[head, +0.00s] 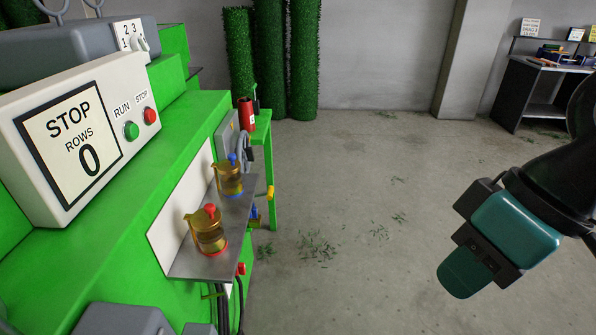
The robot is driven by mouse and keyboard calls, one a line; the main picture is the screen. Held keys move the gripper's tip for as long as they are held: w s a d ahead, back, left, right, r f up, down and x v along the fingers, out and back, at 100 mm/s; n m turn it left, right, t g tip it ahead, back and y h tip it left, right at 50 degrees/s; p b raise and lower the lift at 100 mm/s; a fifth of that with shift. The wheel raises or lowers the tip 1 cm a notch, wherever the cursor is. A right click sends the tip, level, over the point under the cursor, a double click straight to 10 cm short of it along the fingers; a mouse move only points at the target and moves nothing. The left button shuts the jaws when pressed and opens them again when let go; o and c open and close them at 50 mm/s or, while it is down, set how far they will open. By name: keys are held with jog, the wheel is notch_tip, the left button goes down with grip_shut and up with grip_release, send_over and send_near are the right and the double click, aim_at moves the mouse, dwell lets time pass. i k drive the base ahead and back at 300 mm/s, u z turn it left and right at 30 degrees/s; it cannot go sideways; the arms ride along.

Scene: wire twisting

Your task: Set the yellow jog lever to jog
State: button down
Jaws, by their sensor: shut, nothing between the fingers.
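A small yellow handle (270,192), which looks like the jog lever, sticks out at the right side of the green machine, beside a green leg. Its base and any position marks are too small or hidden to read. My gripper (466,274) hangs at the right of the head view, over the open floor, with its teal fingers shut and empty. It is well to the right of the yellow handle and apart from it. The machine's display (69,133) reads STOP, ROWS 0.
A grey shelf (187,262) holds two amber oil pots, one with a red top (208,231) and one with a blue top (229,178). Hoses hang below. A red can (246,114) stands behind. Green turf rolls (270,60) stand at the wall.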

aim_at(269, 192)
jog(key=u, duration=0.2)
jog(key=i, duration=1.25)
jog(key=u, duration=0.6)
